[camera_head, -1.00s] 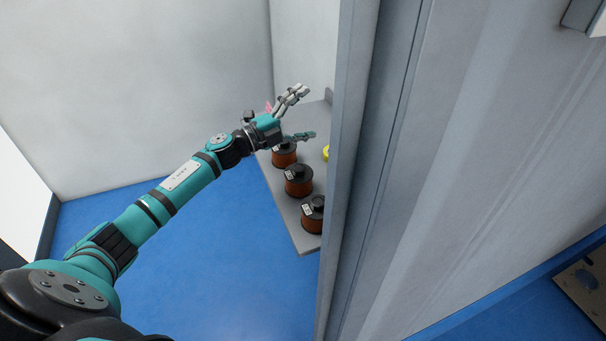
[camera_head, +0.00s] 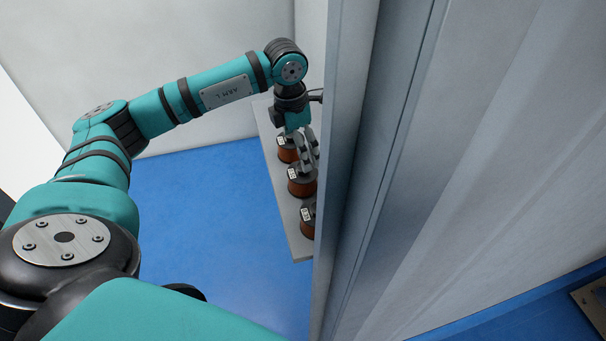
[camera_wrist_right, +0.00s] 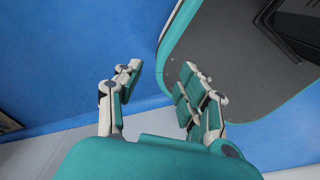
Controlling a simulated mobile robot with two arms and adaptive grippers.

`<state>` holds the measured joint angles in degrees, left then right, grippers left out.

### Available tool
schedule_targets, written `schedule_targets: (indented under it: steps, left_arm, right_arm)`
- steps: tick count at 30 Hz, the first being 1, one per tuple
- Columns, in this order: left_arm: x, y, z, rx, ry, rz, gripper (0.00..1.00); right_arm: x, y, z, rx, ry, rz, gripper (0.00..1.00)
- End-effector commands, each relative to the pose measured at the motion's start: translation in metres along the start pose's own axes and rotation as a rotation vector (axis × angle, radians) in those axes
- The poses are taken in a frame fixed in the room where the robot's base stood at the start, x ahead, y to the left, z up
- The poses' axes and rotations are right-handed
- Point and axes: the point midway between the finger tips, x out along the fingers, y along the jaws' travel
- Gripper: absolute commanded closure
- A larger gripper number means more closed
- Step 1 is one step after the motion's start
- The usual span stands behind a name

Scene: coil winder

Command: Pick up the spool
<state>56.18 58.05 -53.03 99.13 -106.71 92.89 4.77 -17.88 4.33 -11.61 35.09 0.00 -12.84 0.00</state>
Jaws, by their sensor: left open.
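My left gripper (camera_head: 309,168) is open and points down over the row, close to the far and middle spools. It partly covers their tops, and I cannot tell whether it touches one. My right gripper (camera_wrist_right: 155,82) shows in the right wrist view, with its fingers apart and nothing between them.
A tall grey panel (camera_head: 365,180) stands just right of the shelf and hides its right side. Pale walls (camera_head: 190,45) close off the back. The blue floor (camera_head: 210,220) is clear left of the shelf.

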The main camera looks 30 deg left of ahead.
Motion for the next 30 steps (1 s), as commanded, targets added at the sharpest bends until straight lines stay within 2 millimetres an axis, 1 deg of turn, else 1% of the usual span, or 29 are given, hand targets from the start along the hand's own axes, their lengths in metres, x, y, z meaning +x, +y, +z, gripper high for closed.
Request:
schedule_targets:
  steps: [1,6,9,13,16,20,21,24,27,30]
  left_arm:
    - [0.010,-0.001,-0.001,0.000,0.005,-0.004,0.00]
    - [0.042,-0.002,0.000,0.000,0.002,-0.004,0.00]
    - [0.054,-0.001,0.001,0.001,-0.001,-0.003,0.00]
    - [0.062,-0.002,0.000,0.001,0.000,-0.003,0.00]
    - [0.070,-0.003,-0.001,0.000,0.001,-0.005,0.00]
    - [0.089,-0.005,-0.003,0.000,0.003,-0.006,0.00]
    - [0.096,-0.005,-0.003,0.000,0.001,-0.005,0.00]
    - [0.108,-0.004,-0.002,0.000,-0.002,-0.005,0.00]
    - [0.114,-0.004,-0.003,0.000,-0.001,-0.004,0.00]
    - [0.114,-0.004,-0.003,0.000,-0.002,-0.003,0.00]
  right_arm:
    - [-0.006,-0.001,-0.001,0.000,0.000,-0.001,0.60]
    - [-0.014,0.000,-0.008,0.000,0.012,0.000,0.60]
    - [-0.017,0.001,-0.017,0.000,0.025,0.001,0.60]
    - [-0.018,0.004,-0.023,0.001,0.035,0.004,0.60]
    - [-0.025,0.006,-0.023,0.001,0.035,0.007,0.60]
    - [-0.039,0.008,-0.022,0.002,0.031,0.009,0.60]
    - [-0.039,0.009,-0.021,0.002,0.030,0.010,0.60]
    - [-0.041,0.009,-0.018,0.001,0.026,0.011,0.60]
    - [-0.041,0.009,-0.016,0.001,0.022,0.011,0.60]
    - [-0.041,0.009,-0.015,0.002,0.020,0.011,0.60]
